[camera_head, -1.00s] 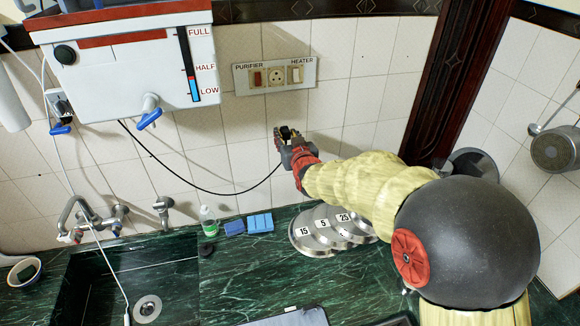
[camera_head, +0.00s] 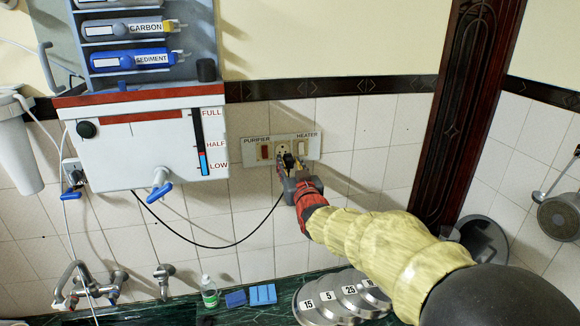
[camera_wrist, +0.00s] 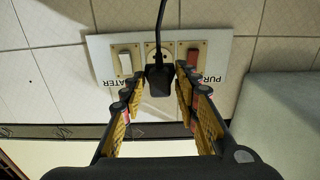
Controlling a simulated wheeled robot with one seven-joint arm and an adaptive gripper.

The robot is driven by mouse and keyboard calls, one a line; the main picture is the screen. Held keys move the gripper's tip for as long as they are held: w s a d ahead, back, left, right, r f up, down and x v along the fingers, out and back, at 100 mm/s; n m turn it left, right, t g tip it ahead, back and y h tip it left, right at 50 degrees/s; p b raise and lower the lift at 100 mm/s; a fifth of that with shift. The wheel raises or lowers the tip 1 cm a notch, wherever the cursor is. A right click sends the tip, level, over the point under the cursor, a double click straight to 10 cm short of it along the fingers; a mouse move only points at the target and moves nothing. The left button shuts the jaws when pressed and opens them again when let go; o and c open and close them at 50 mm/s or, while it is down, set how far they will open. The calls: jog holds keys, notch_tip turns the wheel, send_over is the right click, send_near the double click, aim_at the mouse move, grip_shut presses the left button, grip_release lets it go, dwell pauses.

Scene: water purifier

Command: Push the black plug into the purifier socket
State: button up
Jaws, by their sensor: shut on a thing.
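The purifier socket (camera_head: 283,148) is a round socket on a white wall panel, between a reddish PURIFIER switch (camera_head: 265,152) and a white HEATER switch (camera_head: 301,148). My gripper (camera_head: 290,170) is at the panel's lower edge, shut on the black plug (camera_head: 289,160). In the wrist view the plug (camera_wrist: 159,80) sits between the yellow-padded fingers of my gripper (camera_wrist: 155,86), with its cord running up the picture. The socket (camera_wrist: 153,49) is partly hidden behind the plug and cord there. I cannot tell whether the plug touches the socket.
The black cord (camera_head: 205,246) hangs from under the white purifier tank (camera_head: 150,140) to my gripper. Below are a green bottle (camera_head: 209,292), blue sponges (camera_head: 262,294) and several numbered metal lids (camera_head: 328,302) on the counter. A dark wooden post (camera_head: 465,120) stands to the right.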

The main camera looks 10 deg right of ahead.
aim_at(290, 165)
jog(key=shift+w+p, duration=1.4)
jog(key=shift+w, duration=1.45)
jog(key=shift+b, duration=1.7)
jog(key=shift+w, duration=0.55)
dwell(0.3)
jog(key=o, duration=1.1)
jog(key=shift+o, duration=0.2)
jog(key=s, duration=1.1)
jog(key=shift+s, duration=0.5)
jog(key=shift+f, duration=0.1)
